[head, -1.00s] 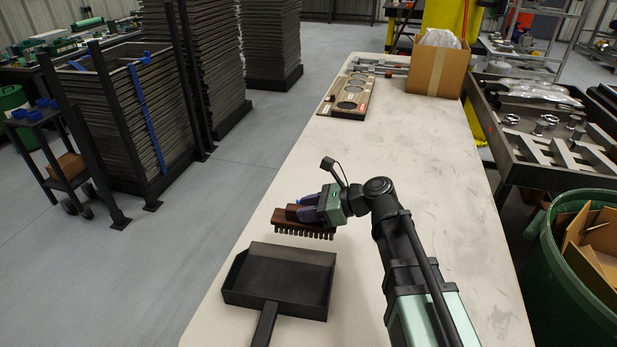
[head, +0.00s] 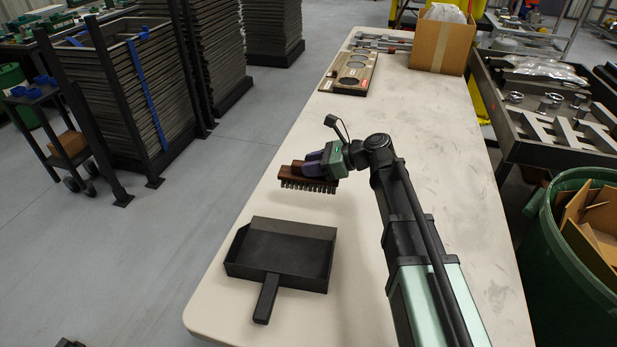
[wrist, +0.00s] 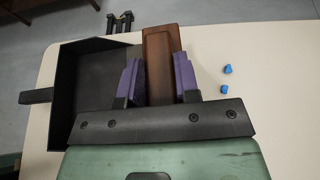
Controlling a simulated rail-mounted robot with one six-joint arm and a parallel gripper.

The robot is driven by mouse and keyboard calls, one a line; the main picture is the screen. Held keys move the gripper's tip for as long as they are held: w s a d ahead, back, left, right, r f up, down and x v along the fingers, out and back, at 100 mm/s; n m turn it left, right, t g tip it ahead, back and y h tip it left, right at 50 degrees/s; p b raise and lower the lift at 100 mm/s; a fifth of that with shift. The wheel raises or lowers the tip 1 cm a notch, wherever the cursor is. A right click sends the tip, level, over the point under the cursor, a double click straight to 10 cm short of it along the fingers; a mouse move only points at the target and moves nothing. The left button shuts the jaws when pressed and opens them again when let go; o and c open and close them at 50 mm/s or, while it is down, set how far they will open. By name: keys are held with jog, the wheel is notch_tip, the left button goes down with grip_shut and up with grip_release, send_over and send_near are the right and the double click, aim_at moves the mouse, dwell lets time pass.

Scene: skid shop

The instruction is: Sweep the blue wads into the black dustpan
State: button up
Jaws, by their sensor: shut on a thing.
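The black dustpan (head: 285,225) lies on the near left part of the table, its handle pointing to the near edge. My gripper (head: 314,164) is shut on a brown wooden brush (head: 289,173) with dark bristles, held beyond the dustpan's far edge. In the wrist view the purple fingers of my gripper (wrist: 160,82) sit on both sides of the brush (wrist: 160,50), with the dustpan (wrist: 95,80) to the left. Two small blue wads (wrist: 227,69) (wrist: 224,89) lie on the table to the right of the brush. I cannot see the wads in the head view.
The pale table (head: 400,130) is mostly clear beyond the brush. A panel with round cutouts (head: 350,73) and a cardboard box (head: 441,45) stand at its far end. A green bin (head: 575,240) and a dark parts bench (head: 540,140) are to the right.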

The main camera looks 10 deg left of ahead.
jog(key=w+d, duration=0.1)
jog(key=w, duration=1.6)
notch_tip(320, 180, down, 7)
jog(key=b, duration=0.6)
jog(key=shift+d+r+b, duration=0.15)
jog(key=shift+b, duration=0.2)
jog(key=shift+f+b, duration=0.6)
jog(key=shift+f+b, duration=0.6)
jog(key=shift+r, duration=0.15)
jog(key=shift+s, duration=0.1)
jog(key=shift+s+a, duration=0.25)
jog(key=shift+s, duration=2.9)
jog(key=shift+s+a, duration=0.2)
jog(key=shift+s, duration=2.9)
jog(key=shift+s+a, duration=0.25)
jog(key=shift+s, duration=2.9)
jog(key=shift+s+a+r+p, duration=0.1)
jog(key=shift+s+p, duration=0.05)
jog(key=shift+s, duration=1.3)
jog(key=shift+s+a+r+p, duration=0.1)
jog(key=shift+s+a+p, duration=0.05)
jog(key=shift+s, duration=1.35)
jog(key=shift+s+a+r+p, duration=0.1)
jog(key=shift+s+p, duration=0.05)
jog(key=shift+s, duration=1.3)
